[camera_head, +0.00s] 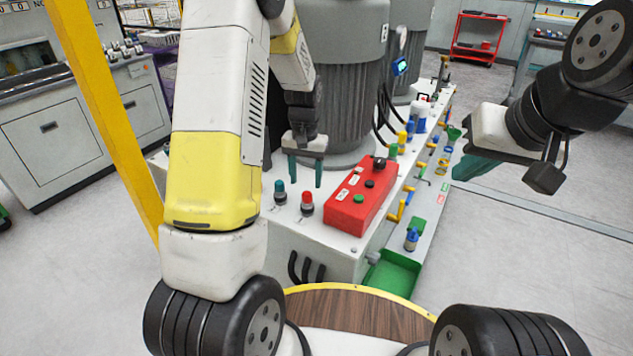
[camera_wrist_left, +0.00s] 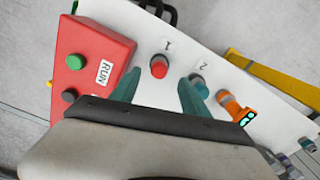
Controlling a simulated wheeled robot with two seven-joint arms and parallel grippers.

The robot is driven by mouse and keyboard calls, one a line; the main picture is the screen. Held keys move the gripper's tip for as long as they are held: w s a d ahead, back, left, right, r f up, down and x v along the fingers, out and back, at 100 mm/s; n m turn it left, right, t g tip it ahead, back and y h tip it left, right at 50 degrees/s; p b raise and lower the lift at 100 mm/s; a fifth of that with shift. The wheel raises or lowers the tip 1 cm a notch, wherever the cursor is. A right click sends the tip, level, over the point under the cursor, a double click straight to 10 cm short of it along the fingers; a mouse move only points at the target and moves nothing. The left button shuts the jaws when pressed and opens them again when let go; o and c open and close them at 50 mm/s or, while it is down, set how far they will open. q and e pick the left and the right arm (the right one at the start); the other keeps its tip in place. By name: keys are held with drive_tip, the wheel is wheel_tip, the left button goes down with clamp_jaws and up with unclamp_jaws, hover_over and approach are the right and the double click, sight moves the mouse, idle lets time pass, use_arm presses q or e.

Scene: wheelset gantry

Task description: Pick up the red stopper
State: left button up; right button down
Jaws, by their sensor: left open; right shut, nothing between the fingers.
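The red stopper (camera_head: 307,203) stands upright on the white bench top, left of the red control box. It also shows in the left wrist view (camera_wrist_left: 159,67), beside the printed number 1. A teal stopper (camera_head: 280,192) stands just left of it and shows in the left wrist view (camera_wrist_left: 200,86) near the number 2. My left gripper (camera_head: 305,184) is open and empty, its teal fingers pointing down above the bench near both stoppers. In the left wrist view its fingertips (camera_wrist_left: 158,80) lie on either side of the red stopper, apart from it. My right gripper (camera_head: 470,172) is shut and empty, off to the right.
The red control box (camera_head: 357,200) with buttons stands close to the right of the stoppers. Grey cylinders (camera_head: 345,95) rise behind. A green tray (camera_head: 390,273) sits along the lower shelf. A yellow post (camera_head: 105,110) stands at the left. The floor at the right is clear.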

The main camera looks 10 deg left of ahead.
sight(307, 193)
use_arm(q)
wheel_tip(307, 193, down, 5)
drive_tip(key=shift+w+f, duration=0.15)
drive_tip(key=shift+f, duration=0.05)
drive_tip(key=shift+c, duration=0.2)
drive_tip(key=shift+d, duration=0.1)
clamp_jaws()
